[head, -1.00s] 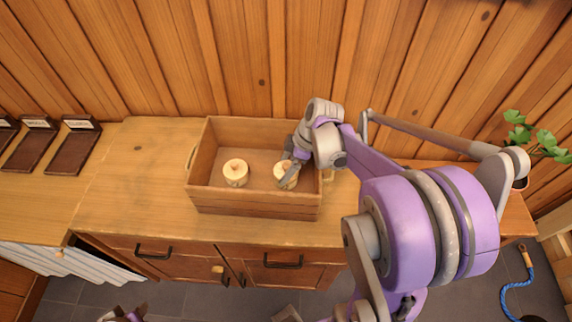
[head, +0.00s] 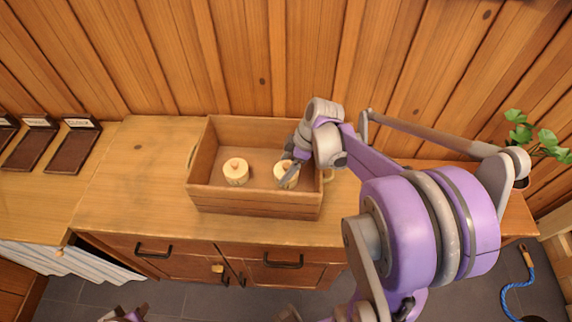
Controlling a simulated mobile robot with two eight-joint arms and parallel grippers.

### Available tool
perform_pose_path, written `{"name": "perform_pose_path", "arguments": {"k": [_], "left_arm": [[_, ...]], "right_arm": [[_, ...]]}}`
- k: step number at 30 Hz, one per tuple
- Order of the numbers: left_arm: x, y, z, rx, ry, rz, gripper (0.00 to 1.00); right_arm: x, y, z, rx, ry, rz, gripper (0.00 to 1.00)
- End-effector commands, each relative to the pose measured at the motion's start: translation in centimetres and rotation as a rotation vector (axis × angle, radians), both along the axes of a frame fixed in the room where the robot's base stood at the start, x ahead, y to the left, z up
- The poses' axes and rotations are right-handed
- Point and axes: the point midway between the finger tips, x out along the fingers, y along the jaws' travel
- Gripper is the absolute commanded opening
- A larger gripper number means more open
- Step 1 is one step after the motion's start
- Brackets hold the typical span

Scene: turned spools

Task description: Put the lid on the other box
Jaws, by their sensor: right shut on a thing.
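Two small round cream-coloured turned boxes stand in an open wooden crate (head: 255,203). The left box (head: 236,177) has a small pinkish knob on top, so it looks lidded. The right box (head: 286,178) is partly covered by my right gripper (head: 289,172), which reaches in from the right. This gripper is shut on the knobbed lid at the right box. I cannot tell whether the lid rests on the box or sits just above it. My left gripper (head: 124,315) shows only at the bottom edge, away from the crate, its jaws unclear.
The crate stands on a wooden counter (head: 130,190) against a plank wall. Its walls and side handles surround the boxes. Dark labelled trays (head: 75,150) lie at the left. A plant (head: 535,140) stands far right. The counter left of the crate is clear.

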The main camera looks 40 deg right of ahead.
Motion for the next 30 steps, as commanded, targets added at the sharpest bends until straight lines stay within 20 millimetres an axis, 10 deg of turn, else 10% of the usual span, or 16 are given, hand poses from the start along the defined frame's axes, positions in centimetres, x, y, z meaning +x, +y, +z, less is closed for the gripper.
{"name": "perform_pose_path", "arguments": {"k": [8,9,10,30], "left_arm": [[0.00,0.00,0.01,0.000,0.000,0.000,0.32],[0.00,0.00,0.01,0.000,0.000,0.000,0.32],[0.00,0.00,0.01,0.000,0.000,0.000,0.32],[0.00,0.00,0.01,0.000,0.000,0.000,0.32]], "right_arm": [[0.02,0.01,0.02,0.000,0.000,0.000,0.37],[0.02,0.01,0.02,0.000,0.000,0.000,0.93],[0.02,0.01,0.02,0.000,0.000,0.000,0.99],[0.02,0.00,0.02,0.000,0.000,0.000,1.00]]}}
